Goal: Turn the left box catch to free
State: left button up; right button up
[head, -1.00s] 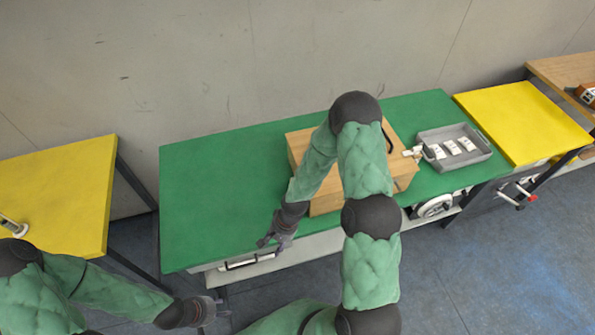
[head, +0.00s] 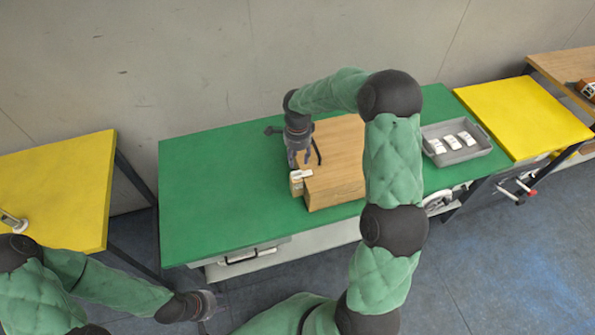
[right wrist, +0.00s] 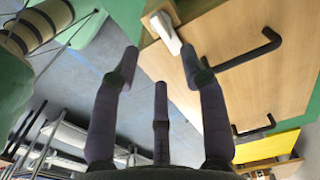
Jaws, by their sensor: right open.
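The wooden box (head: 340,165) sits on the green table, partly hidden by my right arm. Its left catch, a white piece (head: 302,174) on a small wooden block, is at the box's left end. In the right wrist view the white catch (right wrist: 167,34) lies just beyond the fingertips. My right gripper (head: 299,160) points down just behind the catch, above the box's left end. In the right wrist view the right gripper (right wrist: 160,68) is open, with nothing between its fingers. My left gripper (head: 212,304) is low at the front left, away from the box; its fingers are too small to read.
A black handle (head: 318,152) stands on the box beside my right gripper. A grey tray (head: 484,153) with white packets is on the right. The green table (head: 215,190) is clear left of the box. Yellow tables stand at left (head: 60,185) and right (head: 525,120).

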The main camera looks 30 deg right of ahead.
aim_at(297, 172)
notch_tip(297, 172, down, 8)
jog(key=shift+f+b, duration=0.2)
jog(key=shift+b, duration=0.15)
jog(key=shift+c, duration=0.3)
grip_shut()
